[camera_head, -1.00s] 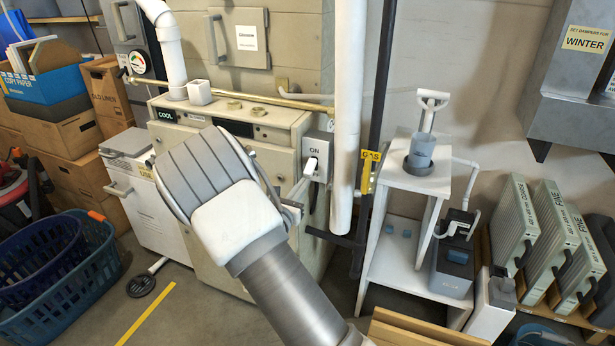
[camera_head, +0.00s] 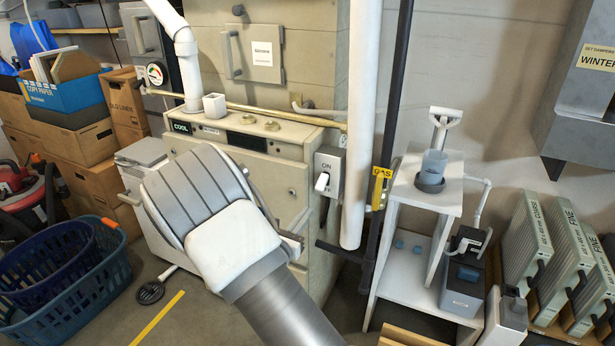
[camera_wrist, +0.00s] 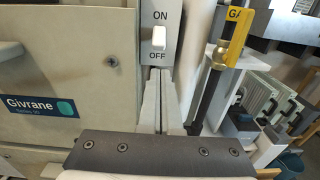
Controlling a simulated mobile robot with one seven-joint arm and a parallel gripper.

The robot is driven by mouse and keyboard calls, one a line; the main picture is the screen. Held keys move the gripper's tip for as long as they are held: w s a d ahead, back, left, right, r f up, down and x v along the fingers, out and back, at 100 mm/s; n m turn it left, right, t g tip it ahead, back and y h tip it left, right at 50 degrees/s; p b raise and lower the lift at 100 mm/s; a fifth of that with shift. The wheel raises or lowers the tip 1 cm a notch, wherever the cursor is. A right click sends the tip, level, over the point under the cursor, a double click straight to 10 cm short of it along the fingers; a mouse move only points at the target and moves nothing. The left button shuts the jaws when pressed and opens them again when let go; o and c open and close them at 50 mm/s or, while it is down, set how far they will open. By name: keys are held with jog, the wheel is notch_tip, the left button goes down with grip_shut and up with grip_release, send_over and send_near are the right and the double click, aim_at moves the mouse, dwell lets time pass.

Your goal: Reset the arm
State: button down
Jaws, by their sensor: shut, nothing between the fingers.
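My arm (camera_head: 225,225) is raised and bent in front of the cream furnace (camera_head: 285,180), with its large grey and white joint covering part of the front. My gripper (camera_wrist: 160,75) points away from me in the wrist view. Its two pale fingers lie together with nothing between them. They reach up toward the grey ON/OFF switch box (camera_head: 329,172), just below the white switch lever (camera_wrist: 158,38); I cannot tell whether they touch the box. In the head view the gripper is mostly hidden behind my arm.
A white pipe (camera_head: 359,130) and a dark gas pipe (camera_head: 396,110) with a yellow tag stand right of the switch. A white stand (camera_head: 400,225) and upright filters (camera_head: 530,235) are farther right. Laundry baskets (camera_head: 105,285) and boxes (camera_head: 85,160) are at left.

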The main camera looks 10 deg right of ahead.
jog(key=s+d+r+m+g+h, duration=0.2)
jog(key=s+d+r+m+g, duration=0.65)
jog(key=s+d+m, duration=0.3)
jog(key=s+r+m+g+y, duration=0.35)
jog(key=s+m+y, duration=0.35)
jog(key=s+m, duration=0.55)
jog(key=s+a+r+m+t+y, duration=0.3)
jog(key=s+a+r+m+y, duration=0.25)
jog(key=s+a, duration=0.35)
notch_tip(320, 180, up, 19)
jog(key=p, duration=1.9)
jog(key=shift+w+a+n+p, duration=0.2)
jog(key=shift+w+n+p, duration=0.05)
jog(key=shift+n+p, duration=0.2)
jog(key=shift+f, duration=0.15)
